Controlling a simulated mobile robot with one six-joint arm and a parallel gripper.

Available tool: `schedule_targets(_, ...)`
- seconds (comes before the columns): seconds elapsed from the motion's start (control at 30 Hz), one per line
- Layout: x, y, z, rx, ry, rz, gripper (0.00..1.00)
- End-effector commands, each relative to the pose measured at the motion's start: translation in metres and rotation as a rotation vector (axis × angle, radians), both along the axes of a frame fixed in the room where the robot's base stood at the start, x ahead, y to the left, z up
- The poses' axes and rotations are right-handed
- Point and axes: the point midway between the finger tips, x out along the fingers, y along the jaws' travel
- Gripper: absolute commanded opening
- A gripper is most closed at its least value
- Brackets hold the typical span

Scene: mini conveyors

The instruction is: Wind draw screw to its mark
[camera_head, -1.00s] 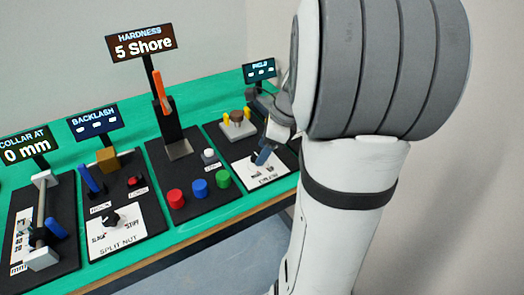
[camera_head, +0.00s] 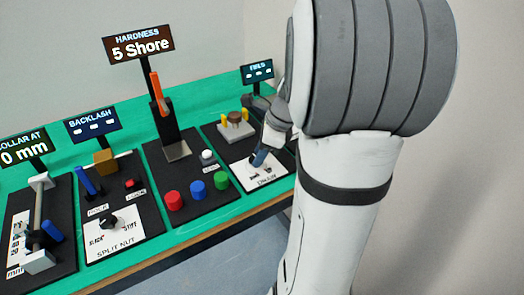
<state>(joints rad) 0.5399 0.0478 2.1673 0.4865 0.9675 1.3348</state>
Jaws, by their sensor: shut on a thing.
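The rightmost black panel (camera_head: 222,142) carries a white labelled plate (camera_head: 241,172). My gripper (camera_head: 260,158) reaches down to this plate from the upper right. Its blue-grey tip is shut on a small control there, mostly hidden by the gripper. I cannot tell whether this control is the draw screw, and its label is too small to read. Behind it on the same panel stands a grey round part between yellow posts (camera_head: 235,125). A small dark display (camera_head: 257,73) stands behind that panel, its text unclear.
To the left are the hardness panel with red (camera_head: 173,201), blue (camera_head: 198,188) and green (camera_head: 221,181) buttons, the split nut panel with a black knob (camera_head: 108,221), and the collar slide (camera_head: 37,215) reading 0 mm. My arm fills the right side.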

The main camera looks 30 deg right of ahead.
Motion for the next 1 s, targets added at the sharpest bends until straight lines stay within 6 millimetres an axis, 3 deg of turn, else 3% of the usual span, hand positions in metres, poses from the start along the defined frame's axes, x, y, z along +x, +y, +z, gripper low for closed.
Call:
schedule_targets(0.47,0.0024,0.0009,0.0029,-0.004,-0.001,0.129,0.1)
schedule_targets(1.0,0.0084,0.0016,0.0041,0.0,-0.004,0.621,0.1)
